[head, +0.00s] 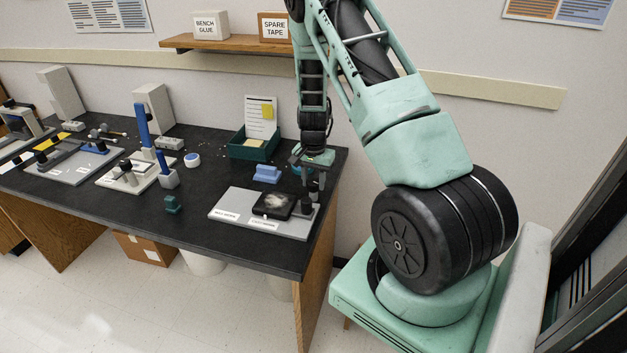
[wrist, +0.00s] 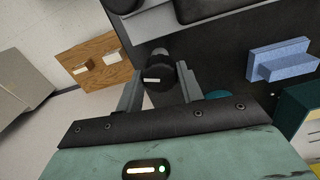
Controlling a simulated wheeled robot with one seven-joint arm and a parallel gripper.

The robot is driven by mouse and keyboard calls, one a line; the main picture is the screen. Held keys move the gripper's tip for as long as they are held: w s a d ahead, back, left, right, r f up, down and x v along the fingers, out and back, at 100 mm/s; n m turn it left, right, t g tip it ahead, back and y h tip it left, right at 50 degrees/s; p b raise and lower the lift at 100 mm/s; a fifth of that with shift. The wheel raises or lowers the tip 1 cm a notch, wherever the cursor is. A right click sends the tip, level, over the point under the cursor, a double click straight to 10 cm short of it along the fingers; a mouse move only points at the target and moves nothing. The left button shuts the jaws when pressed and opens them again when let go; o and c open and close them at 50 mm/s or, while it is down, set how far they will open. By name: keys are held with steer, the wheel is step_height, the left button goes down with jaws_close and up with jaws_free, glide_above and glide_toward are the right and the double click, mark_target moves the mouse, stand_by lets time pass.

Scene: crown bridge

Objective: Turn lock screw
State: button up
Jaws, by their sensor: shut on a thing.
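The lock screw is a black ridged knob (wrist: 160,92) with a white line on its face in the wrist view. My gripper (wrist: 158,82) has one grey finger on each side of the knob and is shut on it. In the head view my gripper (head: 312,183) points down at the right end of a light grey labelled plate (head: 232,207). A black block (head: 273,205) with a pale patch on top sits on this plate beside it. The knob is hard to make out in the head view.
A blue block (head: 267,173) and a green bin (head: 250,147) stand behind the plate. A small dark green piece (head: 173,204) lies to the left. Other fixtures, such as a grey plate (head: 83,167), fill the left bench. The bench's right edge is close to my gripper.

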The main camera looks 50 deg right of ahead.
mark_target(313, 181)
steer(key=o, duration=1)
steer(key=shift+r, duration=0.15)
step_height(313, 181, up, 17)
steer(key=b, duration=0.1)
steer(key=shift+b, duration=0.4)
steer(key=shift+r, duration=0.1)
